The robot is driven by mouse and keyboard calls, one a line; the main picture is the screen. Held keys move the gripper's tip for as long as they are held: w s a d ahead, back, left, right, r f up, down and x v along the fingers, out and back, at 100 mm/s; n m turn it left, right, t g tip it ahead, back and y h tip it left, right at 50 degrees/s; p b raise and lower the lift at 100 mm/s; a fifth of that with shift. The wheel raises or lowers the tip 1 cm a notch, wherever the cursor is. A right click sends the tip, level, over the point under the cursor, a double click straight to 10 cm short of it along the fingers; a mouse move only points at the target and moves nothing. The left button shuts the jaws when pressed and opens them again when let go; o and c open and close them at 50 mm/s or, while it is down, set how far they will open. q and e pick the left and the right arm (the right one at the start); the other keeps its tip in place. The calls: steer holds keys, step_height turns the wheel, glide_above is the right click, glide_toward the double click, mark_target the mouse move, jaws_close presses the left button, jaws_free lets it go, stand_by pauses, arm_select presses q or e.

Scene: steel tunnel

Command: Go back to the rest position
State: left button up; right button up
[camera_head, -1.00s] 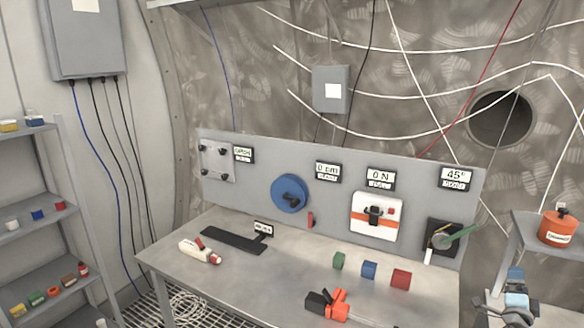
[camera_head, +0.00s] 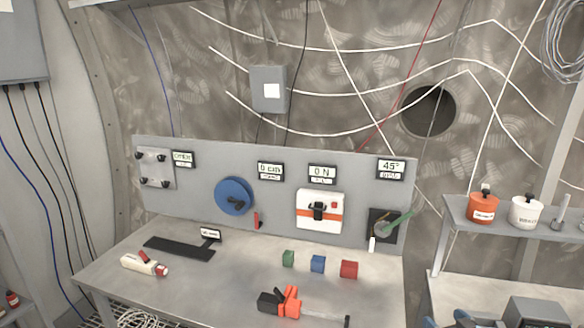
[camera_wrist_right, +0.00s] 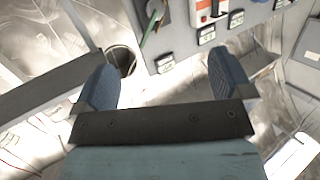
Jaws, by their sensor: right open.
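My right gripper (camera_head: 455,319) shows only in part at the bottom right edge of the head view, in front of the right shelf and beyond the table's right side. In the right wrist view its two blue-grey fingers stand wide apart, and the gap of the right gripper (camera_wrist_right: 163,82) is empty. It touches nothing that I can see. My left gripper is not in view.
The steel table (camera_head: 215,292) carries a control panel (camera_head: 270,205), green, blue and red blocks, an orange-and-black tool (camera_head: 283,302) and a white-and-red device (camera_head: 144,265). A shelf (camera_head: 455,215) with orange and white pots stands at the right.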

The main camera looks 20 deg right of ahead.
steer(key=s+a+f+n+g+y, duration=0.2)
steer(key=s+a+f+n+g, duration=0.3)
steer(key=s+a, duration=0.6)
steer(key=s+a+f+n+g+y, duration=0.1)
steer(key=s+a+f+n, duration=0.3)
steer(key=s+a+f, duration=0.6)
steer(key=s+a+r+m, duration=0.1)
steer(key=a+r+m, duration=0.1)
steer(key=a, duration=0.5)
steer(key=s+a+r+m, duration=0.1)
steer(key=a+m, duration=0.2)
steer(key=a, duration=0.3)
steer(key=shift+s+a+r+m+t, duration=0.25)
steer(key=shift+a+r+m+t, duration=0.05)
steer(key=shift+a+r+m, duration=0.1)
